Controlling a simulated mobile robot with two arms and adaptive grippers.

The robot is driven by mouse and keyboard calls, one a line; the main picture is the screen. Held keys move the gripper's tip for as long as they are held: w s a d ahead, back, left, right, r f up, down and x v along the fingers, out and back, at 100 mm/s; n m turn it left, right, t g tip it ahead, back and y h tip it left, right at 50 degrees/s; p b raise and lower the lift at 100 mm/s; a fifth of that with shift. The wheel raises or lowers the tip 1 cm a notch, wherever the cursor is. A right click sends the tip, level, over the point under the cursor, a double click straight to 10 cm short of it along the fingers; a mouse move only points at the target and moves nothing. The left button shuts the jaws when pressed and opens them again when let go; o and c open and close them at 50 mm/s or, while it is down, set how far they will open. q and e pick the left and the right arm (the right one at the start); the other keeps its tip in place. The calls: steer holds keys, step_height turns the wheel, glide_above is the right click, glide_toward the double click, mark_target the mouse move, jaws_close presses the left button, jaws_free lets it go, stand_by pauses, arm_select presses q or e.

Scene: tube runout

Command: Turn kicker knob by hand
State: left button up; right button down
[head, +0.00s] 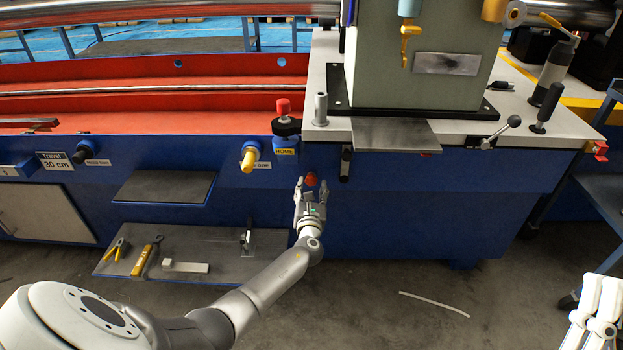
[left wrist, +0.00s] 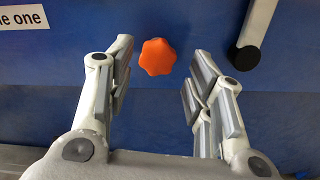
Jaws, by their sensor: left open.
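An orange-red star-shaped knob (head: 311,179) sits on the blue front panel of the machine; it also shows in the left wrist view (left wrist: 157,57). No label on it can be read. My left gripper (head: 311,190) is open and faces the panel. In the left wrist view the fingers of my left gripper (left wrist: 158,75) stand on both sides of the knob with gaps and do not touch it. Part of my right gripper (head: 594,305) shows at the lower right edge; its jaw state is unclear.
A yellow knob (head: 250,158) and a red-topped black knob (head: 285,120) are left of the orange one. A dark handle (head: 345,165) hangs just right of it. A lower shelf (head: 200,245) holds pliers (head: 118,248) and a yellow tool (head: 147,256).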

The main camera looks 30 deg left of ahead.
arm_select(q)
steer(key=shift+r+m, duration=0.15)
steer(key=shift+m, duration=0.45)
steer(key=shift+f, duration=0.2)
arm_select(e)
steer(key=shift+r+y, duration=0.3)
steer(key=shift+r, duration=0.15)
arm_select(q)
steer(key=shift+w, duration=0.1)
arm_select(e)
steer(key=shift+f, duration=0.1)
arm_select(q)
steer(key=shift+b+x, duration=0.7)
steer(key=shift+x, duration=0.25)
arm_select(e)
steer(key=shift+f, duration=0.55)
arm_select(q)
steer(key=c, duration=0.8)
